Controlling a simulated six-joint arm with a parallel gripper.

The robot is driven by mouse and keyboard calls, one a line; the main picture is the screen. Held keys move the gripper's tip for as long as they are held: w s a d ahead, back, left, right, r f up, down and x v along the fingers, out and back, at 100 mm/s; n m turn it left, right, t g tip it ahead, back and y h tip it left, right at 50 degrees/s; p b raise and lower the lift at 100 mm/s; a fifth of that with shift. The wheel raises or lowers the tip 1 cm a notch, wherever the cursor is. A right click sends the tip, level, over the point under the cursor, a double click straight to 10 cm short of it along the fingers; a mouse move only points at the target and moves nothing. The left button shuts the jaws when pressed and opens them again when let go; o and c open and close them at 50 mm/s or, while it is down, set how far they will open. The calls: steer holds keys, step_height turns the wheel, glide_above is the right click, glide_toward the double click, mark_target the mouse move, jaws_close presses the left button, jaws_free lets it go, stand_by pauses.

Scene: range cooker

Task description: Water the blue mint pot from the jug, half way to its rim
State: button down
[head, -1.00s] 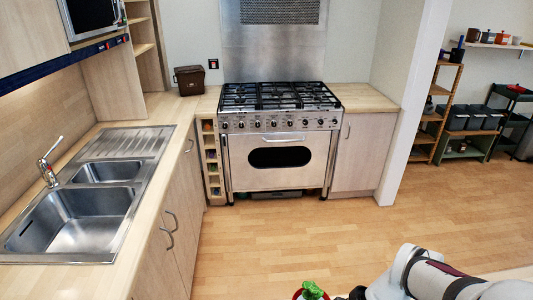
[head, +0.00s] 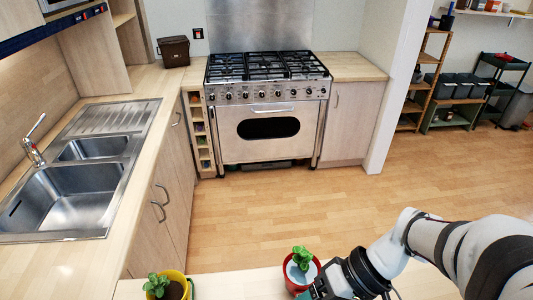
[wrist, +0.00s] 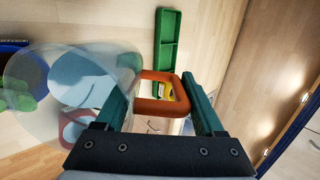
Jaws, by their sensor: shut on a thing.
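My gripper (wrist: 158,80) is shut on the orange handle of a clear jug (wrist: 30,75). The jug fills the left of the wrist view, with a pale blue disc, apparently water, inside. A dark blue pot (wrist: 12,45) shows at the left edge, partly behind the jug, with green leaves (wrist: 14,99) near it. The blue pot is not visible in the head view. There, my gripper (head: 318,291) is at the bottom edge beside a red pot (head: 293,287) with a green plant. The jug is hard to make out there, and the blue pot's water level is hidden.
A yellow pot (head: 180,277) with a plant stands at the near left of the front worktop. A green tray (wrist: 166,50) lies beyond the handle in the wrist view.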

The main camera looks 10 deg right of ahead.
stand_by(0.4)
steer(key=shift+d+r+y, duration=0.25)
steer(key=shift+d+y, duration=0.05)
steer(key=shift+y, duration=0.5)
stand_by(0.6)
steer(key=shift+d+r+y, duration=0.1)
steer(key=shift+d+y, duration=0.3)
steer(key=shift+y, duration=0.3)
steer(key=shift+d, duration=0.1)
stand_by(0.6)
steer(key=shift+d+y, duration=0.45)
steer(key=shift+y, duration=0.25)
steer(key=shift+a, duration=0.1)
stand_by(0.8)
